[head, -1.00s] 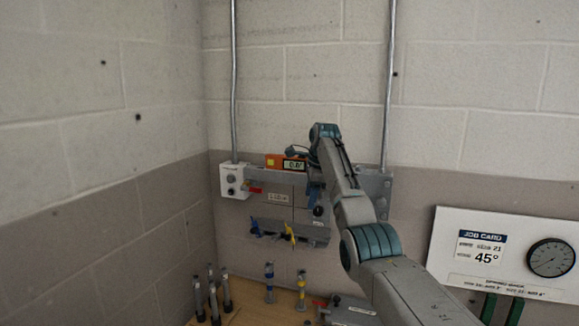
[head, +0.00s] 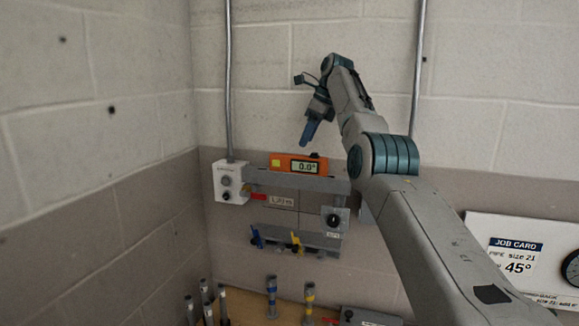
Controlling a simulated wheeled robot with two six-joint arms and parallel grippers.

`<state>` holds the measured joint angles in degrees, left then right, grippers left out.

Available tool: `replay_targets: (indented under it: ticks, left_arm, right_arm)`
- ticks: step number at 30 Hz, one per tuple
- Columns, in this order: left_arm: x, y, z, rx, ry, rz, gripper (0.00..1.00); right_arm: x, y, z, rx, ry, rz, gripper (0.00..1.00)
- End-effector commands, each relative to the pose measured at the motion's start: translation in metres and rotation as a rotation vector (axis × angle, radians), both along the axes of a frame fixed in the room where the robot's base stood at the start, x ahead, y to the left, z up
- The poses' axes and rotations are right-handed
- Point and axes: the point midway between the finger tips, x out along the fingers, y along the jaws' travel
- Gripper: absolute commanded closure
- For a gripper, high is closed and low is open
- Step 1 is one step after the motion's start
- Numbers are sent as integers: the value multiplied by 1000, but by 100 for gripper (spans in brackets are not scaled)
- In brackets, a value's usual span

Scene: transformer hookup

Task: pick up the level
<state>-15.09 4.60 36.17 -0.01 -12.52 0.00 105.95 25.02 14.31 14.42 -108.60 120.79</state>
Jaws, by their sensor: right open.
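The orange level (head: 285,168) lies along the top of the grey wall bracket (head: 258,175). Its small display reads 0.0°, and a yellow patch shows at its left end. My right gripper (head: 307,141) is above the level, pointing down, with a visible gap between its fingertips and the level. It is open and empty; seen side-on, its fingers overlap. My left gripper is not in view.
A white switch box (head: 230,182) is left of the bracket, below a conduit (head: 228,90). Blue and yellow handled tools hang below. Several upright tools stand on the wooden surface (head: 240,322). A job card panel (head: 490,228) is at right.

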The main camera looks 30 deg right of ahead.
Motion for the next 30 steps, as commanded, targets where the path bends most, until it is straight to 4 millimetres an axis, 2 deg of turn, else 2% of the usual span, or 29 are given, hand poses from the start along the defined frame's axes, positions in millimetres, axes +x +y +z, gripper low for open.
replay_targets:
  ticks: [1, 2, 7, 9, 11, 14, 18, 21, 25, 30]
  left_arm:
    - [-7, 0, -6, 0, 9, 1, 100]
    - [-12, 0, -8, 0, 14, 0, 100]
    - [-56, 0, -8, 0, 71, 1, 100]
    - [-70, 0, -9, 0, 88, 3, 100]
    - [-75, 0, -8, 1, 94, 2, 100]
    - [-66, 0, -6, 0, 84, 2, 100]
    - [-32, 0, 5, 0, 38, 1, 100]
    - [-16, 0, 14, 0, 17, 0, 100]
    - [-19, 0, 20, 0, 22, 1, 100]
    - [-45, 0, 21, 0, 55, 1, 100]
  right_arm:
    - [3, 2, -13, -2, 1, 1, 47]
    - [4, 4, -18, -2, 0, 1, 47]
    - [10, 9, -33, -2, -1, 2, 47]
    - [11, 11, -37, -2, -1, 2, 47]
    - [12, 11, -39, -1, -1, 2, 47]
    - [14, 13, -43, -2, 1, 2, 47]
    - [18, 18, -54, -2, 1, 4, 47]
    - [22, 22, -63, -2, 1, 3, 47]
    - [26, 25, -77, -3, 0, 2, 47]
    - [28, 28, -85, -2, -1, 2, 47]
